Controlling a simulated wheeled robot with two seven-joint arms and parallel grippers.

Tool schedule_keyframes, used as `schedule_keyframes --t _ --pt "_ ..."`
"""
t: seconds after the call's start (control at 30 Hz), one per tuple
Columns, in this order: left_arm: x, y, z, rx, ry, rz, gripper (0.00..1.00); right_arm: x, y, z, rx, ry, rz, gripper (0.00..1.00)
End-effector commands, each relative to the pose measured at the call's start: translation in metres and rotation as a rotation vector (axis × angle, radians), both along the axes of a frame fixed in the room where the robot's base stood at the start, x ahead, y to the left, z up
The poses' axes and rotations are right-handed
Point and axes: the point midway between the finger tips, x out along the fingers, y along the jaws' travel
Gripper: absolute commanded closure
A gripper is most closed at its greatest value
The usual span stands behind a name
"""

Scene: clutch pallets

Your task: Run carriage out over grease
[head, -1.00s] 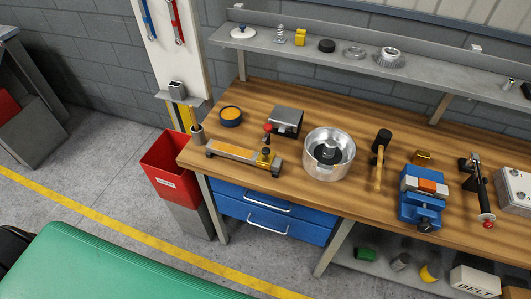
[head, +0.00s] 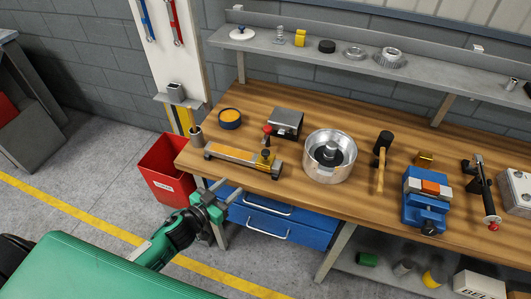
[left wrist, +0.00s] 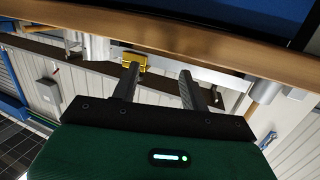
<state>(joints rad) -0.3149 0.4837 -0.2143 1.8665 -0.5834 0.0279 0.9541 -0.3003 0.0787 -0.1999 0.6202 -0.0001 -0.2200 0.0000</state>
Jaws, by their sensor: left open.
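A round dark tin of orange grease (head: 230,117) stands behind the rail's left part. My left gripper (head: 227,188) is open and empty, in front of and below the bench edge, apart from the rail. In the left wrist view its two fingers (left wrist: 158,84) are spread below the bench edge (left wrist: 170,35); neither the carriage nor the grease can be made out there. My right gripper is out of view.
A grey box-shaped device (head: 287,121) with a red knob beside it stands behind the rail. A metal drum (head: 329,157), a mallet (head: 381,160) and a blue vise (head: 424,205) stand to the right. A red bin (head: 165,168) is left of the bench.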

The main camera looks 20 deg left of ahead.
Motion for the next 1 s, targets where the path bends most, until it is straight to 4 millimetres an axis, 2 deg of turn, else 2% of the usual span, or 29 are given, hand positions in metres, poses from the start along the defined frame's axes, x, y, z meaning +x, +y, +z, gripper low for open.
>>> schedule_keyframes --t 0.03,0.1,0.23,0.47,1.0 --pt "-0.001 -0.007 0.02 -0.012 -0.035 -0.025 0.55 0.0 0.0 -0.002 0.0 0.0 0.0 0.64" --pt "-0.002 -0.015 0.043 -0.029 -0.07 -0.055 0.55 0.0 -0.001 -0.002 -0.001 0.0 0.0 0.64" --pt "-0.005 -0.023 0.065 -0.048 -0.103 -0.084 0.55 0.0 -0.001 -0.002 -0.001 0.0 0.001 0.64" --pt "0.009 -0.031 0.071 -0.052 -0.11 -0.088 0.55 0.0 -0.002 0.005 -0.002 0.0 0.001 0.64" --pt "0.088 -0.067 0.071 -0.052 -0.11 -0.086 0.55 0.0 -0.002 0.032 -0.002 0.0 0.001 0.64"
